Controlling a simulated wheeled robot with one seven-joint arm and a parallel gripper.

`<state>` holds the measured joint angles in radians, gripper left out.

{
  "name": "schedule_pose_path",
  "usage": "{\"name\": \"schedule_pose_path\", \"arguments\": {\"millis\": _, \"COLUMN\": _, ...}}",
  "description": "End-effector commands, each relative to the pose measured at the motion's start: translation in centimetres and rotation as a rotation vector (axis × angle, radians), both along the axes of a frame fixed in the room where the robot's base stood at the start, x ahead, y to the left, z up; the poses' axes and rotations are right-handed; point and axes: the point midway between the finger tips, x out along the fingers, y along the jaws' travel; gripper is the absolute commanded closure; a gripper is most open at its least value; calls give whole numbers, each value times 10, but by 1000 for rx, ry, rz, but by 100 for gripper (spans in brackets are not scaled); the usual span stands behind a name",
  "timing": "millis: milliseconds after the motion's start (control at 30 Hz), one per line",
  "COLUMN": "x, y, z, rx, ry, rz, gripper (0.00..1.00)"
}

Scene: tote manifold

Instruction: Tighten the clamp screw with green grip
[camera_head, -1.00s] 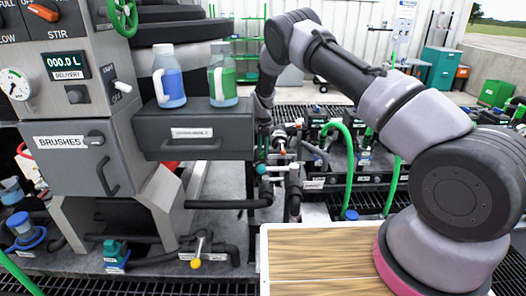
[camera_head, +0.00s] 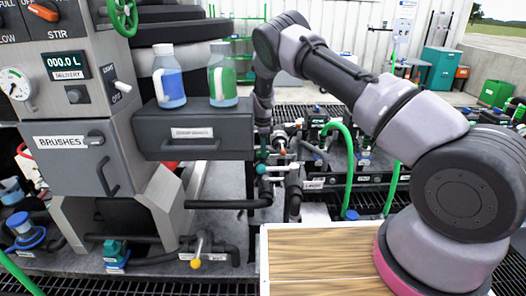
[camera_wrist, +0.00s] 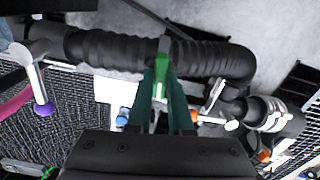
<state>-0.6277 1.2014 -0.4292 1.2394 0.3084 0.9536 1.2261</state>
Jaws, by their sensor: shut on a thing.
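In the wrist view, the green grip (camera_wrist: 161,66) of a clamp screw sits against a grey band around a black ribbed hose (camera_wrist: 110,48). My gripper (camera_wrist: 161,84) has two dark green fingers, closed on this grip at their tips. The fingers hide the lower part of the grip and screw. In the head view, my arm reaches down behind the right end of the grey drawer (camera_head: 200,133). The fingertips and the green grip cannot be made out clearly there.
In the wrist view, a lever with a purple knob (camera_wrist: 44,109) is at the left and a white-tipped lever (camera_wrist: 231,125) at the right. In the head view, two bottles (camera_head: 168,80) stand on the drawer. A green hose (camera_head: 349,165) rises right of the pipework.

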Motion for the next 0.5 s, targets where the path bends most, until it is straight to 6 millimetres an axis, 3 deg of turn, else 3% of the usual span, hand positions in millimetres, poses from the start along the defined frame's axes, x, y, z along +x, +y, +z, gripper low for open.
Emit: {"name": "schedule_pose_path", "arguments": {"millis": 500, "x": 1, "y": 1, "z": 1, "rx": 0, "ry": -3, "rz": -159, "gripper": 100}}
